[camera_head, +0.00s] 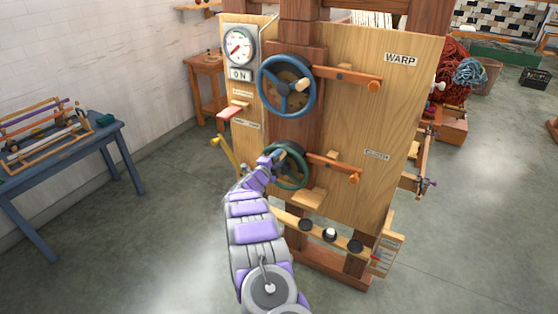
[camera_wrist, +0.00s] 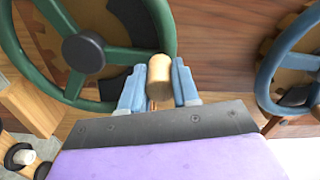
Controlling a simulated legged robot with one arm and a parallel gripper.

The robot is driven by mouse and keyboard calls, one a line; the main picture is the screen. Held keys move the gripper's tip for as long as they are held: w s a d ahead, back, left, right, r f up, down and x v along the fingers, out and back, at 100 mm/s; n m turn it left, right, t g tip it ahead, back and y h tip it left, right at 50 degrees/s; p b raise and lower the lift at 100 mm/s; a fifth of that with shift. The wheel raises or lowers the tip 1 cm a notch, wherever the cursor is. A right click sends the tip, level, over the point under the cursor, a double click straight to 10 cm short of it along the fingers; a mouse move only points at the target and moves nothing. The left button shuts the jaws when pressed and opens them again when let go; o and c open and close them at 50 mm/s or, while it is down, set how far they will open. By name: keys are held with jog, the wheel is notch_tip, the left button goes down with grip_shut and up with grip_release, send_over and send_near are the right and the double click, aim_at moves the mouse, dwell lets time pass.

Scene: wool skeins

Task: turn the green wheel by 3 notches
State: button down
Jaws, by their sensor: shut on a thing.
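The green wheel (camera_head: 302,178) is the lower of two wheels on the upright wooden panel. It fills the upper left of the wrist view (camera_wrist: 122,58), with a dark hub and green spokes. A pale wooden knob (camera_wrist: 159,72) stands out near its rim. My gripper (camera_wrist: 157,85) has one blue finger on each side of the knob and is shut on it. In the head view my gripper (camera_head: 272,157) reaches the wheel's upper left and hides part of its rim.
A blue wheel (camera_head: 262,85) sits just above. Orange-tipped levers (camera_head: 345,75) (camera_head: 335,167) jut out to the right of both wheels. A wooden ledge (camera_head: 309,199) and a bar with dark knobs (camera_head: 331,235) lie below. A yellow lever (camera_head: 225,150) is at the left; open floor surrounds the stand.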

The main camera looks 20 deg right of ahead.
jog(key=shift+a+f, duration=0.15)
jog(key=shift+f, duration=0.2)
jog(key=c, duration=1)
grip_release()
jog(key=shift+w, duration=0.1)
jog(key=shift+c, duration=0.2)
jog(key=shift+o, duration=1.1)
jog(key=shift+r, duration=0.2)
jog(key=p+v, duration=0.3)
jog(key=v, duration=1.4)
jog(key=shift+a, duration=0.25)
jog(key=shift+f, duration=0.15)
jog(key=shift+c, duration=0.2)
